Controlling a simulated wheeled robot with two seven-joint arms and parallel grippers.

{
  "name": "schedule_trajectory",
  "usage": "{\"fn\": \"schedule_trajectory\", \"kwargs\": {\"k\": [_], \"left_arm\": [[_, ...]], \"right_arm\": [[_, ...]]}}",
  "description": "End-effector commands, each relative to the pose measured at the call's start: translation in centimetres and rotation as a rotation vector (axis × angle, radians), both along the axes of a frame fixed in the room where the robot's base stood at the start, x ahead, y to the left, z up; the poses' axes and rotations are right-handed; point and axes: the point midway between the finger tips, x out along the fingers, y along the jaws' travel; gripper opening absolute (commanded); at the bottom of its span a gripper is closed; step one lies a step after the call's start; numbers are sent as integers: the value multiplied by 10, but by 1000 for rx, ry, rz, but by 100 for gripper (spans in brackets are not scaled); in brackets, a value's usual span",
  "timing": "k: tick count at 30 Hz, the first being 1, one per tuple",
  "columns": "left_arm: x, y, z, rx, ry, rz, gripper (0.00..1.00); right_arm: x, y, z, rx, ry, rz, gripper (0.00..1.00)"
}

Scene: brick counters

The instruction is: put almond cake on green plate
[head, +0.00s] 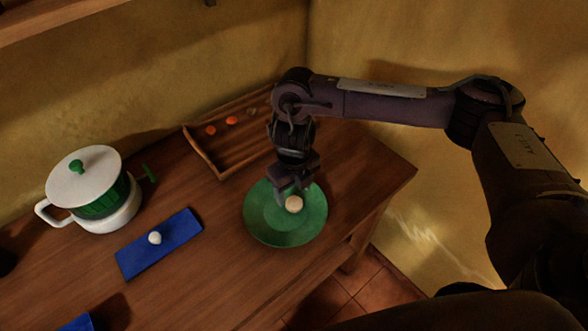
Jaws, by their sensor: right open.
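The green plate (262,226) lies on the wooden counter near its right end. A small round pale-beige piece (294,204), which looks like the almond cake, rests on the plate right of its middle. My right gripper (291,193) is over the plate, pointing down, with its fingers open close beside the beige piece. I cannot tell whether they touch it. My left gripper does not show.
A blue mat (135,262) with a small white ball (155,238) lies left of the plate. A white and green lidded pot (90,195) stands at the left. A wooden tray (205,155) with small orange pieces (232,120) is at the back.

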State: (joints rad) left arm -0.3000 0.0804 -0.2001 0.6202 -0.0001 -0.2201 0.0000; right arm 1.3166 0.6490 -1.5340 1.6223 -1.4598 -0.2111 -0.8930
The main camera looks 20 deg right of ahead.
Motion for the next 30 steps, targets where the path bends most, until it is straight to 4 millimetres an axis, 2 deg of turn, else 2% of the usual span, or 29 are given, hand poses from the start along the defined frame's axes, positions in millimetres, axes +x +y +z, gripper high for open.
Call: {"fn": "schedule_trajectory", "kwargs": {"k": [1, 3, 12, 18, 30], "left_arm": [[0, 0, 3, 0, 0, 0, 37], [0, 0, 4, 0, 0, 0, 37], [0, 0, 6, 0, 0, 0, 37], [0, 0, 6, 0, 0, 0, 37], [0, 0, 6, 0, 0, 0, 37]], "right_arm": [[2, -1, 15, -2, -7, 2, 60], [2, -1, 29, -1, -7, 3, 60], [0, 0, 72, -1, -2, 1, 60], [-1, 0, 81, -1, 1, -1, 60], [-1, 0, 81, 0, 1, -1, 60]]}}
